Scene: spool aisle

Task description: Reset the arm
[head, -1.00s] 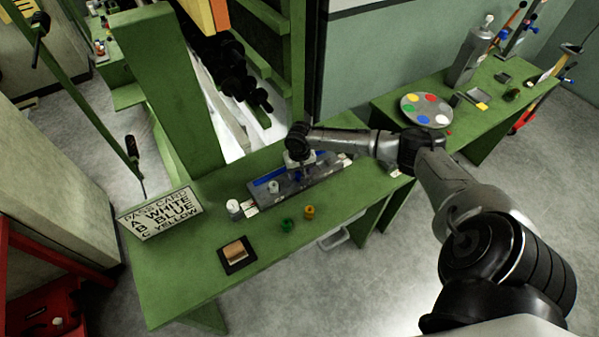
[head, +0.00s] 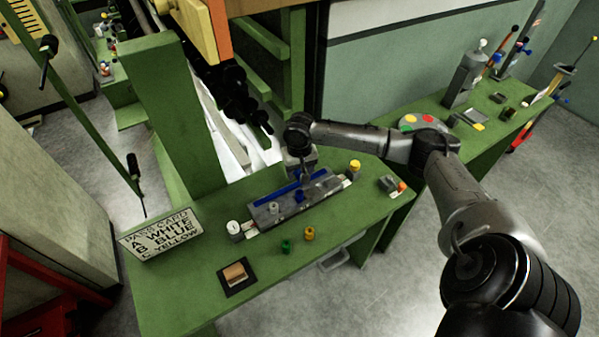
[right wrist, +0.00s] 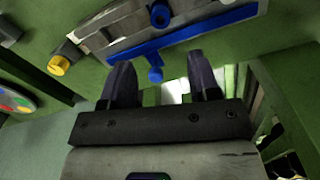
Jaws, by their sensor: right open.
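My right gripper (head: 300,172) is open and empty, just behind and above a grey fixture (head: 262,217) with a blue strip (head: 290,188) along its back. A blue peg (head: 299,196) and a grey peg (head: 273,208) stand on the fixture. The blue peg also shows in the right wrist view (right wrist: 160,14), beyond the fingertips. My left gripper is not in view.
A white-topped piece (head: 234,228) and a yellow-topped piece (head: 354,165) flank the fixture. Green (head: 286,246) and orange (head: 309,233) pieces stand in front.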

